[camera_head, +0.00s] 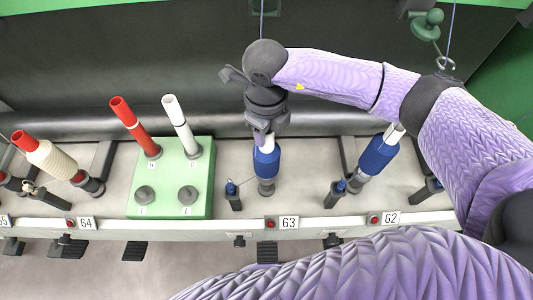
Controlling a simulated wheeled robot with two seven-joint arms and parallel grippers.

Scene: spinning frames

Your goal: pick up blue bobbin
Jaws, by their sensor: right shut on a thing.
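My right gripper (264,137) comes down from above and is shut on the bobbin's top end. The fingers partly hide that end. My left gripper is not in view.
My purple arm links cover the right side and bottom right.

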